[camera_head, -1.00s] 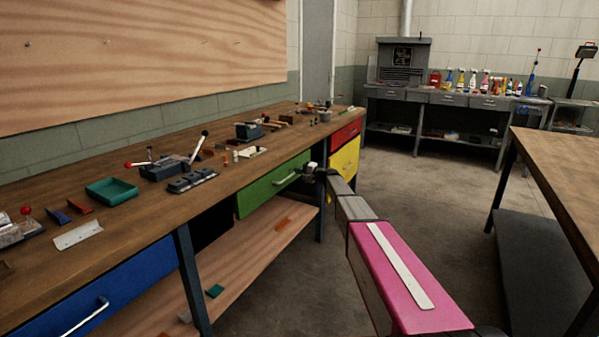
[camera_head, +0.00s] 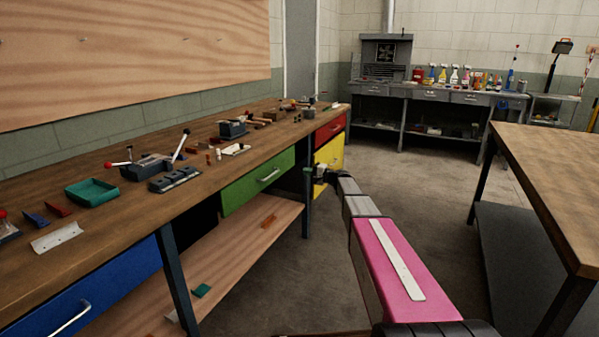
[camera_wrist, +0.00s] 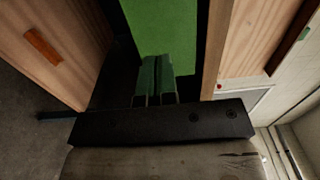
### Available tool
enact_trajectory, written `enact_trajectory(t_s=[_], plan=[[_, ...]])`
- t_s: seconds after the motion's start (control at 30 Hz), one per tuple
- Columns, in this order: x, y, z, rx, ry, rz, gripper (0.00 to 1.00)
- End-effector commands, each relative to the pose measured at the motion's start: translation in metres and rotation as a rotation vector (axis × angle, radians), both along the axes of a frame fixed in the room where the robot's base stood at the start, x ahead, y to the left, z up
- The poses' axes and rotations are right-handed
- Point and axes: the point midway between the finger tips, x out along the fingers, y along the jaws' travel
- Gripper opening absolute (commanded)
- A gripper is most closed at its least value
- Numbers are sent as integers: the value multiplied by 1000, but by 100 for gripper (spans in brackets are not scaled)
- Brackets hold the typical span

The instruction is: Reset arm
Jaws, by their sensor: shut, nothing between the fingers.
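My gripper (camera_head: 312,172) is at the end of my outstretched arm, in front of the workbench near the green drawer (camera_head: 258,180) and the yellow drawer (camera_head: 329,160). In the head view it is small and its fingers are hard to make out. In the wrist view, my gripper's fingers (camera_wrist: 156,82) are together with nothing between them. The green drawer front (camera_wrist: 180,30) shows beyond the fingertips. I cannot tell how far the fingers are from it.
The wooden workbench (camera_head: 100,215) holds a teal tray (camera_head: 91,192), clamps and small parts. Below is a wooden shelf (camera_head: 240,245). A second table (camera_head: 550,165) stands at right, with open floor between. A grey bench with spray bottles (camera_head: 430,95) is at the back.

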Motion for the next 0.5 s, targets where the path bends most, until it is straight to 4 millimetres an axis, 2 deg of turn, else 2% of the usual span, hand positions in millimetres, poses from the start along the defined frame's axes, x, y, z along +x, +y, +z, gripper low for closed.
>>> enact_trajectory(t_s=[0.17, 0.27, 0.37, 0.5], plan=[[-19, -1, -8, -38, 12, 13, 0], [-49, 7, -24, -118, 36, 39, 0], [-92, 15, -48, -241, 73, 80, 0], [-163, 21, -85, -450, 135, 146, 0]])
